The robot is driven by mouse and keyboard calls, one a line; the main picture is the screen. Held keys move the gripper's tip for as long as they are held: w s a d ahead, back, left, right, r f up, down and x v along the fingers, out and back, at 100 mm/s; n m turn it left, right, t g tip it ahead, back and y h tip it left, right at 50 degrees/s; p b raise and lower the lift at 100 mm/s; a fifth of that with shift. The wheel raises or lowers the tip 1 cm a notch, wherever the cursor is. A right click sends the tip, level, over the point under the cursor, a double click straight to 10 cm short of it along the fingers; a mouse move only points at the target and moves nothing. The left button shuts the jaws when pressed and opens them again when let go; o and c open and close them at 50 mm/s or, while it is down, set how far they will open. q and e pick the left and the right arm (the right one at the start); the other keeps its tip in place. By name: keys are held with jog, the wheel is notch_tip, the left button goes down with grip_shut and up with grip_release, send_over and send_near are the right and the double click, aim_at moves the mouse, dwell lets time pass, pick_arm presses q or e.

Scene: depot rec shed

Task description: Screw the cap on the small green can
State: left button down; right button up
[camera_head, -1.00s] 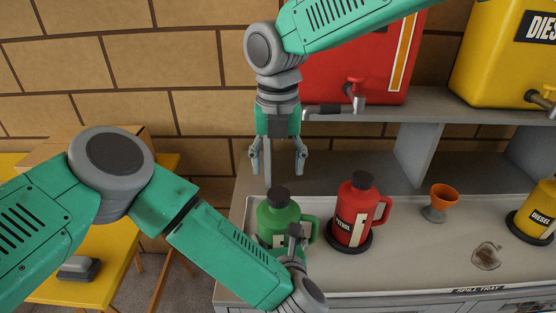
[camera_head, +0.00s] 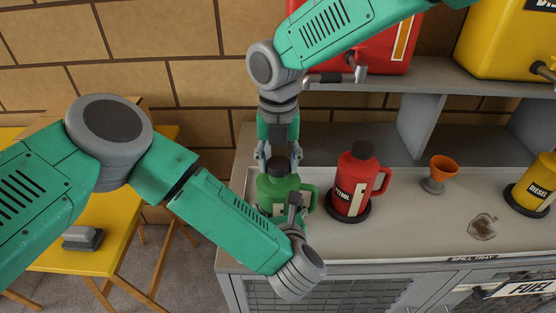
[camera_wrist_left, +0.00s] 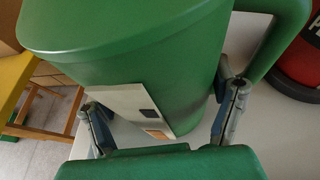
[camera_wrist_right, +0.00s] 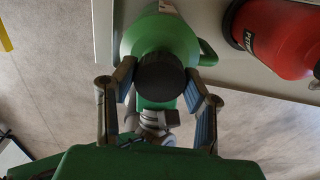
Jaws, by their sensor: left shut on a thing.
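The small green can (camera_head: 272,190) stands upright on the spill tray, and its handle points right. A dark cap (camera_head: 281,167) sits on its top; whether it is tight cannot be told. My left gripper (camera_head: 296,208) is shut on the can's body; the left wrist view shows one finger on each side, beside the pale label (camera_wrist_left: 140,105). My right gripper (camera_head: 280,157) points down over the can.
A red petrol can (camera_head: 354,182) stands on a dark round base just right of the green can. An orange funnel (camera_head: 441,172), a stain (camera_head: 482,227) and a yellow diesel can (camera_head: 537,184) are farther right. Red and yellow containers stand on the shelf (camera_head: 400,83) behind.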

jog(key=shift+c, duration=1.4)
jog(key=m, duration=0.9)
jog(key=shift+m, duration=0.3)
jog(key=m, duration=0.3)
jog(key=shift+a, duration=0.1)
jog(key=o, duration=1.3)
